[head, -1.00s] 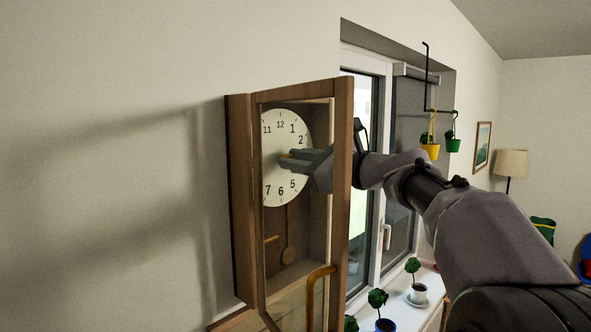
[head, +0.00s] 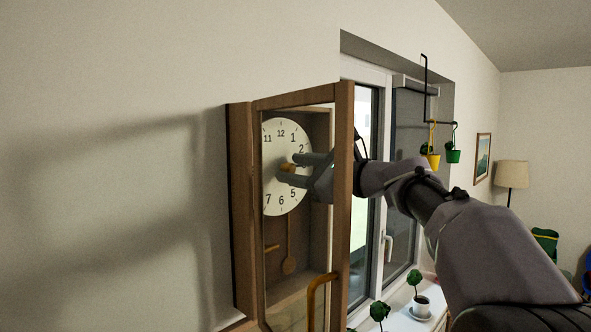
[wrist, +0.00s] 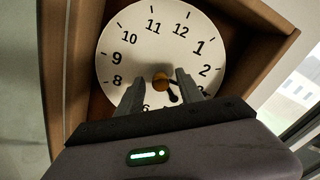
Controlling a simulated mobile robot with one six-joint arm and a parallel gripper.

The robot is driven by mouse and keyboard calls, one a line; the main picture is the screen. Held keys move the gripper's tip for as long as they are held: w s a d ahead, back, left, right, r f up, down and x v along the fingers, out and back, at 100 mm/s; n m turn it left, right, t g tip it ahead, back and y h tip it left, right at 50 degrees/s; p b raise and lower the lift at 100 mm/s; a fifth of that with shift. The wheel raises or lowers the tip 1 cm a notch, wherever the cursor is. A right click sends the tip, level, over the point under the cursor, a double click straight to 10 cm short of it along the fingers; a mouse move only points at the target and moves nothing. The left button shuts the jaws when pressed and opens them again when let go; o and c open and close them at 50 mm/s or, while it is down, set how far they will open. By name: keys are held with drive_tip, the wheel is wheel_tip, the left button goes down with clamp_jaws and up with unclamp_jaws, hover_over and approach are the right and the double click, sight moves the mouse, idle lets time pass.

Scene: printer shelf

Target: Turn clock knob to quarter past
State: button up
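The clock has a white dial (head: 272,150) with black numerals inside a wooden case (head: 241,200). In the wrist view the dial (wrist: 125,55) looks slightly turned, with the 12 right of the top. The orange-brown knob (head: 288,169) is at the dial's centre; it also shows in the wrist view (wrist: 160,80). My gripper (head: 286,166) reaches in from the right with its fingers apart. One finger lies on each side of the knob, with visible gaps in the wrist view (wrist: 159,75). A dark hand (wrist: 173,96) points to the lower right; the fingers partly hide the lower dial.
A pendulum (head: 289,264) hangs below the dial. A window, potted plants (head: 415,283) and hanging pots (head: 433,160) are at the right.

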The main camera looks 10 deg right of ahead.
drive_tip(key=b+v, duration=0.3)
drive_tip(key=v, duration=1.4)
drive_tip(key=shift+s, duration=0.2)
